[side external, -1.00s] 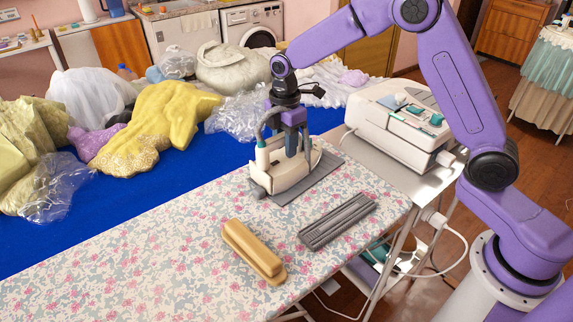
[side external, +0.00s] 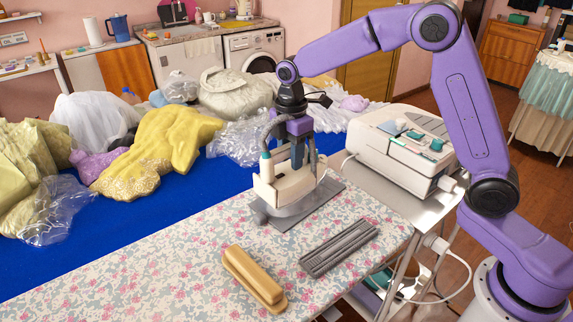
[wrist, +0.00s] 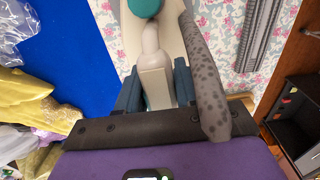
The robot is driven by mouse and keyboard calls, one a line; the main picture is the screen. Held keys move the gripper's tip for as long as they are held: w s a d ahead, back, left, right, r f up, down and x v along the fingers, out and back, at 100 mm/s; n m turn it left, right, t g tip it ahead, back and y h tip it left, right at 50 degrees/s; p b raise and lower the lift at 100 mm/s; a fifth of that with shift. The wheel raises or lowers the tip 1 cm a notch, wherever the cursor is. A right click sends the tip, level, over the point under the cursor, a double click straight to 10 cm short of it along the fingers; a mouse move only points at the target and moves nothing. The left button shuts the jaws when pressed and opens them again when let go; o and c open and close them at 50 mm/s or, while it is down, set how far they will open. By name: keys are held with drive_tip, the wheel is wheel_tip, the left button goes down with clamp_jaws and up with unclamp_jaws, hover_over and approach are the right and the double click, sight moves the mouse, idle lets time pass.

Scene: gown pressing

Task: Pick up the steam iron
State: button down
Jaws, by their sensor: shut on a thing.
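The steam iron (side external: 281,187) is cream with a grey soleplate and a teal-tipped part. It is held upright over the grey rest pad (side external: 325,196) on the floral ironing board, and it looks raised a little off the pad. My gripper (side external: 298,160) comes down on it from above and is shut on its handle. In the wrist view the iron's cream handle (wrist: 155,85) sits between the two blue-grey fingers of my gripper (wrist: 155,90). A speckled grey hose covers part of the right side there.
A wooden block (side external: 253,278) and a dark ridged bar (side external: 339,249) lie on the ironing board (side external: 190,275). A white steam station (side external: 402,145) stands on the right. Yellow fabric (side external: 160,150), white fabric and clear plastic lie on the blue surface (side external: 60,255) behind.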

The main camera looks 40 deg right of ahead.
drive_tip(key=s+r, duration=0.2)
drive_tip(key=s+d+r, duration=0.1)
drive_tip(key=s+r, duration=0.1)
drive_tip(key=r, duration=0.1)
drive_tip(key=s+d+r, duration=0.2)
drive_tip(key=s+r, duration=0.1)
drive_tip(key=s, duration=0.5)
drive_tip(key=shift+s+r, duration=0.2)
drive_tip(key=shift+r, duration=0.05)
drive_tip(key=c, duration=1.3)
unclamp_jaws()
drive_tip(key=shift+c, duration=0.2)
clamp_jaws()
drive_tip(key=s+f, duration=0.5)
drive_tip(key=s, duration=0.1)
drive_tip(key=shift+a, duration=0.25)
